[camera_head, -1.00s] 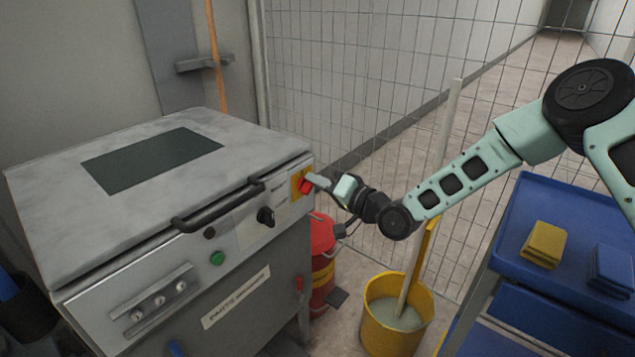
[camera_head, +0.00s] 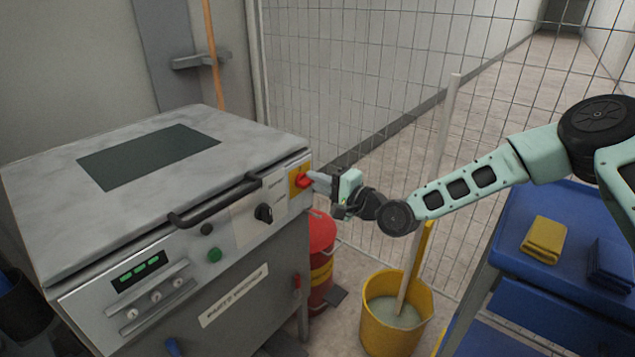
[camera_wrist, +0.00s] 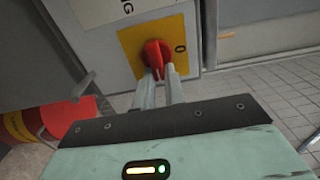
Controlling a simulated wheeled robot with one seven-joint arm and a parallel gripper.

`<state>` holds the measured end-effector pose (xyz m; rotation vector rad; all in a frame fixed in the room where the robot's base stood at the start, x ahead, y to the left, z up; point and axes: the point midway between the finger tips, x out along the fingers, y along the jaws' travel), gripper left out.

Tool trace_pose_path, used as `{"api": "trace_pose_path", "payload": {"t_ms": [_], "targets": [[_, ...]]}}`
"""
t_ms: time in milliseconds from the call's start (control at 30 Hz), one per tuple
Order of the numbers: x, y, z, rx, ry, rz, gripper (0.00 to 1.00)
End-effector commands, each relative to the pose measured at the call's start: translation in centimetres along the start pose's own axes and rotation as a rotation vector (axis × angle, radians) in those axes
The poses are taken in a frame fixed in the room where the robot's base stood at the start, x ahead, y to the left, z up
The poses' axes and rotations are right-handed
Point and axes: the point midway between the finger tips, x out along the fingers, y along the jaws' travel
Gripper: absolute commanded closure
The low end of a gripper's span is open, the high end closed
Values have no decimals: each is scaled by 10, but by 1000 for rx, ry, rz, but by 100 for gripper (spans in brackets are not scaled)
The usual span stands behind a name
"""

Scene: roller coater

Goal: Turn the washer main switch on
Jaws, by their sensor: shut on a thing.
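The washer (camera_head: 110,240) is a grey box machine with a lid at the left of the head view. Its main switch (camera_head: 301,182) is a red rotary knob on a yellow plate (camera_head: 294,174), at the right end of the front panel. In the wrist view the red knob (camera_wrist: 156,54) sits on the yellow plate (camera_wrist: 131,41), with a "0" to its right. My gripper (camera_head: 312,177) is shut on the red knob, its two fingers (camera_wrist: 159,78) on either side of the handle. A small display (camera_head: 139,271) on the panel shows green lit segments.
A bar handle (camera_head: 215,205), a black knob (camera_head: 264,213) and a green button (camera_head: 214,255) are left of the switch. A wire fence (camera_head: 365,60) is behind.

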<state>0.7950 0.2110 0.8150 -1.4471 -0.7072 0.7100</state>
Motion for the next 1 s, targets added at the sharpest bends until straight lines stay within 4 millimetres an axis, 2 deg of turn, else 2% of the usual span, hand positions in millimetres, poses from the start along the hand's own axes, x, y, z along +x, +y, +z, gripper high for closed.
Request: {"api": "trace_pose_path", "payload": {"t_ms": [433, 467, 533, 833, 1000], "targets": [[-1, 2, -1, 13, 2, 3, 100], [-1, 2, -1, 13, 2, 3, 85], [-1, 2, -1, 12, 2, 3, 66], [-2, 1, 0, 11, 1, 2, 66], [-19, 1, -1, 10, 2, 3, 66]]}}
